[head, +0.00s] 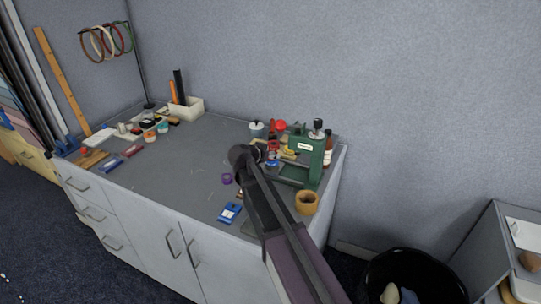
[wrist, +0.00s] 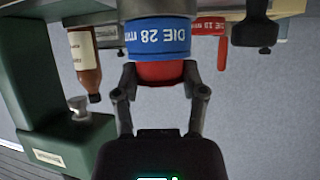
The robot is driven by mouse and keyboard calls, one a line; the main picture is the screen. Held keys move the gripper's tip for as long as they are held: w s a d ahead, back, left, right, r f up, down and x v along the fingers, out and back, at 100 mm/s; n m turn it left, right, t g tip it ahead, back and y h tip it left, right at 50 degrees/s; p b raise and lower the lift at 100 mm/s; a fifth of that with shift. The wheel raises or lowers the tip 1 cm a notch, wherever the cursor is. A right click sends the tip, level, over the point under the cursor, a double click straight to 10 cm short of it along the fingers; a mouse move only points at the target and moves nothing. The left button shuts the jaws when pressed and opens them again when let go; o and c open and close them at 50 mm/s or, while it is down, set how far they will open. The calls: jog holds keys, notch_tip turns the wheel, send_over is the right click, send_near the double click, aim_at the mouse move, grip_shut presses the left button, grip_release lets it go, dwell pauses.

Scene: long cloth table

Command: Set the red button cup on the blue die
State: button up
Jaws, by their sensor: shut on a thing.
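The wrist view is upside down. My gripper (wrist: 160,72) is shut on the red button cup (wrist: 158,75), one finger on each side of it. The blue die (wrist: 157,38), lettered "DIE 28 mm", stands upright against the cup's lower side, directly beneath it. The cup's rim meets the die's edge in the picture; I cannot tell whether they touch or a thin gap is left.
The green press (head: 310,158) stands close to the right, and its frame also shows in the wrist view (wrist: 60,145). A brown bottle (wrist: 86,65) and a red die (wrist: 208,28) are near. A tan ring (head: 307,203) and blue box (head: 230,212) lie in front. The table's left middle is clear.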

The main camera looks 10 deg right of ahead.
jog(key=o, duration=1)
jog(key=shift+f, duration=0.1)
jog(key=shift+o, duration=0.2)
jog(key=shift+s+r+p, duration=0.1)
jog(key=shift+r+p, duration=0.2)
jog(key=shift+s+a+r, duration=0.15)
jog(key=shift+s+a, duration=0.05)
jog(key=shift+a, duration=0.1)
jog(key=p+v, duration=0.5)
jog(key=v, duration=0.6)
jog(key=shift+a, duration=0.1)
